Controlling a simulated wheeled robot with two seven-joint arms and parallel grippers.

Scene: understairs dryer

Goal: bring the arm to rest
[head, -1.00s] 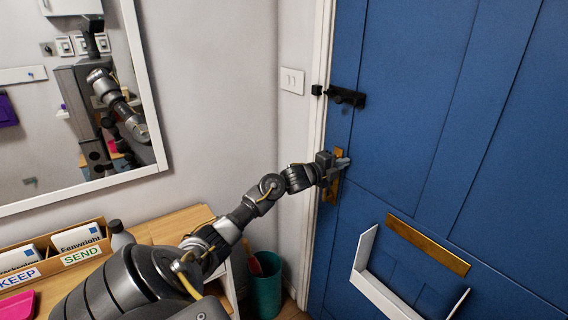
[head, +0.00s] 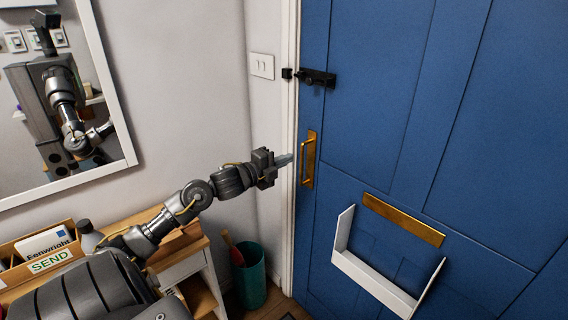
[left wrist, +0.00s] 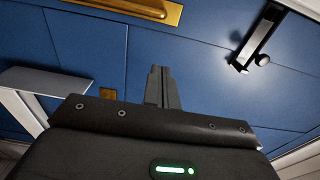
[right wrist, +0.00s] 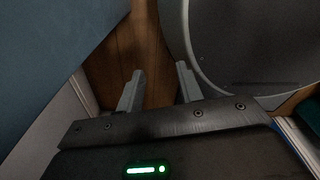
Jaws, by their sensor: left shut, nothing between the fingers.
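My left gripper (head: 284,161) is shut and empty. It is a little to the left of the brass pull handle (head: 309,160) on the blue door (head: 390,120), with a visible gap between them in the head view. In the left wrist view its closed fingers (left wrist: 160,85) point toward the blue door, and the brass handle (left wrist: 140,8) shows at the top. My left arm reaches from the lower left across the wooden desk. My right gripper (right wrist: 158,75) shows only in the right wrist view. Its fingers are apart with nothing between them, above a wooden floor (right wrist: 145,40).
A black latch (head: 315,77) sits above the handle. A brass letter plate (head: 403,220) and white letter basket (head: 375,278) are lower on the door. A desk (head: 175,240) with a letter sorter (head: 40,240), a teal bin (head: 249,280) and a mirror (head: 110,95) are at left.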

